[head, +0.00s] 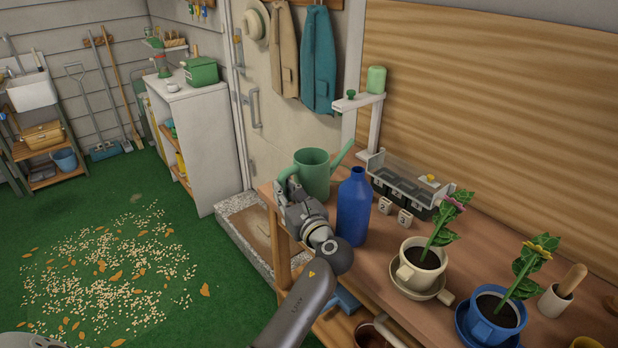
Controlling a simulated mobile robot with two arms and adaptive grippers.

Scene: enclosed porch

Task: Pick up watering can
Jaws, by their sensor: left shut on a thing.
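The green watering can (316,178) is upright at the far left end of the wooden bench (390,262), with its spout pointing right and its handle on the left. My left gripper (287,186) is at the handle side and is shut on the can. The fingertips are partly hidden, and I cannot tell whether the can's base touches the bench. A blue bottle (354,208) stands just right of the can, near my left wrist. My right gripper is not in view.
Number blocks (386,205), a seed tray (405,183) and potted plants in a cream pot (419,265) and a blue pot (490,318) stand along the bench. A post with a small shelf (358,102) rises behind the can. Grain and leaves (120,270) litter the green floor.

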